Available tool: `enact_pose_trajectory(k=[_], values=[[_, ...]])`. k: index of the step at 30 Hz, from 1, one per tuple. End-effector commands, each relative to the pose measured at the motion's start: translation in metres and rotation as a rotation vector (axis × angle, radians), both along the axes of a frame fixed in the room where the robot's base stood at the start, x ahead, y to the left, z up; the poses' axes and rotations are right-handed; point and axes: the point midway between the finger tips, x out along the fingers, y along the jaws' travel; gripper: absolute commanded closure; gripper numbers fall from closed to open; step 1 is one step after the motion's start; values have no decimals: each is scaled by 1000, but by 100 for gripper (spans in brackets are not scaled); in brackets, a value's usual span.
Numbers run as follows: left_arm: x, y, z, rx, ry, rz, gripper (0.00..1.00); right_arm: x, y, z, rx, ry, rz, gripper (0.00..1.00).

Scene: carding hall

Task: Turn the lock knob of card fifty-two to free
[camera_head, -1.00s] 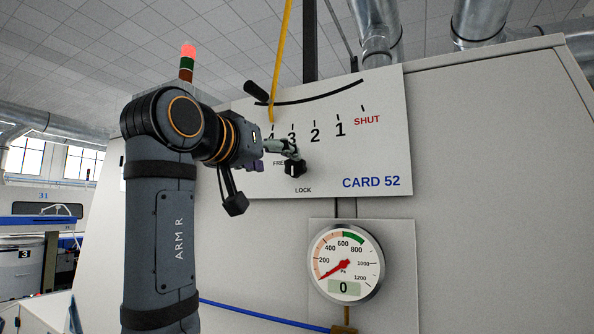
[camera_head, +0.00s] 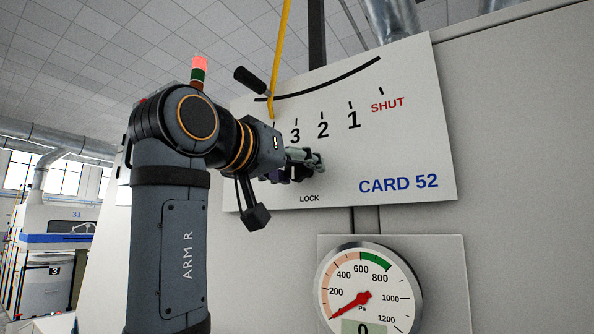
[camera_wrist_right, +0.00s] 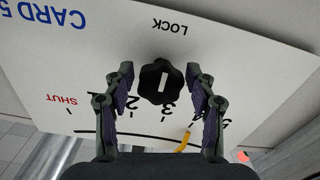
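The lock knob (camera_wrist_right: 161,82) is a black lobed knob with a white pointer line, on the white card 52 panel (camera_head: 400,150). In the right wrist view it sits between the two fingers of my right gripper (camera_wrist_right: 160,88), with a gap on each side. The gripper is open around the knob and seems not to touch it. In the head view my right gripper (camera_head: 312,160) is in front of the panel above the word LOCK and hides the knob and the FREE mark. The pointer line lies along the direction of the LOCK label. My left gripper is not in view.
A yellow lever (camera_head: 278,65) with a black handle (camera_head: 252,80) crosses the panel's scale above my gripper. A pressure gauge (camera_head: 368,295) with its red needle low is below right. Another machine (camera_head: 50,245) stands far left.

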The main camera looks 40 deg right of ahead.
Motion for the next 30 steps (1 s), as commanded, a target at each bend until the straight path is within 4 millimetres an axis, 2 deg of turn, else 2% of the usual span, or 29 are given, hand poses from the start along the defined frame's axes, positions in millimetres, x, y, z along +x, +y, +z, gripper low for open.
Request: enact_pose_trajectory(k=[1,9,20,30], values=[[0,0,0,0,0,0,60,0,0,0,0,0,0,55],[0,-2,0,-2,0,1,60,0,0,0,0,0,0,89],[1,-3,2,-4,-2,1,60,1,0,1,30,-73,0,89],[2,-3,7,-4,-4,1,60,2,0,2,133,-327,0,89]])
